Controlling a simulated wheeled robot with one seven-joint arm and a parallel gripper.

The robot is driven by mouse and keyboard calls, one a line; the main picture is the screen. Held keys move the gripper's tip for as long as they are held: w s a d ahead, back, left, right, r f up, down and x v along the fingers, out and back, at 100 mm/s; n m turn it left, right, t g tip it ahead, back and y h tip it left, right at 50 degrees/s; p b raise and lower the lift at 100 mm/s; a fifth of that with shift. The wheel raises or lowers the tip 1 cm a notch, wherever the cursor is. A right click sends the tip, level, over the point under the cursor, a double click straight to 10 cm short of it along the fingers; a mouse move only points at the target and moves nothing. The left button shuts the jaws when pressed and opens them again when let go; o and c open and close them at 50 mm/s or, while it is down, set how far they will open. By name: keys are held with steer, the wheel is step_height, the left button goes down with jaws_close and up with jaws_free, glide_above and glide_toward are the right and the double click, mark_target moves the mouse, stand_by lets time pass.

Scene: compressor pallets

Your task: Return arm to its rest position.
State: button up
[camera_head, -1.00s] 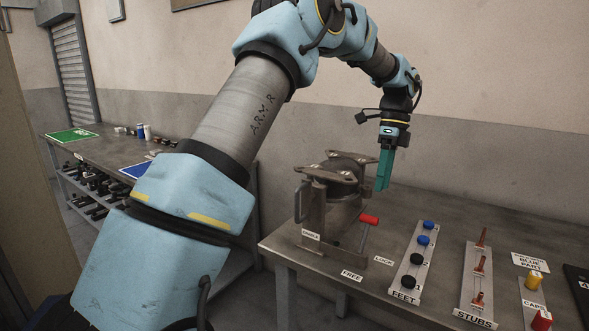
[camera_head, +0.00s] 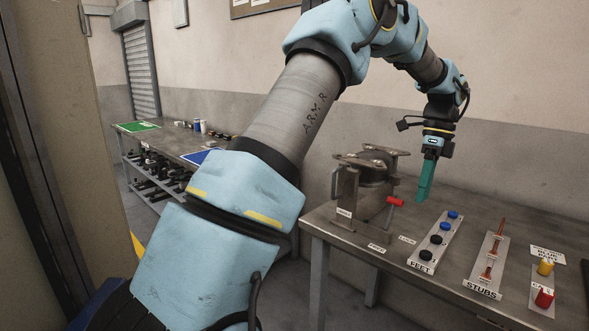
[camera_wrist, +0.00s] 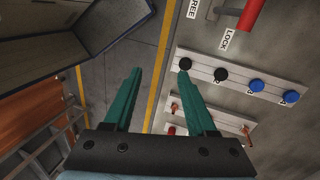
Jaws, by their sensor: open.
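My gripper (camera_head: 424,182) has teal fingers and hangs from my raised blue and grey arm, above the workbench beside the metal fixture. In the wrist view my gripper (camera_wrist: 160,95) shows its two fingers spread apart with nothing between them. Floor and a yellow line lie far below the gap. The gripper is apart from the bench items in the head view.
The workbench (camera_head: 318,222) carries a metal fixture (camera_head: 362,190) with a red handle (camera_head: 395,201), a FEET rack (camera_head: 436,243), a STUBS rack (camera_head: 487,262) and yellow and red caps (camera_head: 545,267). A second bench (camera_head: 170,143) stands at left. Aisle floor between is clear.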

steer(key=s+a+f+n+t+h, duration=0.1)
steer(key=s+a+f+n, duration=0.1)
steer(key=a+n, duration=0.95)
steer(key=s+a+f+n+t+h, duration=0.15)
steer(key=a+n, duration=0.45)
steer(key=a, duration=1.1)
steer(key=s+a+f+n+t, duration=0.1)
steer(key=s+a+f+n, duration=0.2)
steer(key=s+a+n, duration=0.4)
steer(key=shift+a, duration=0.5)
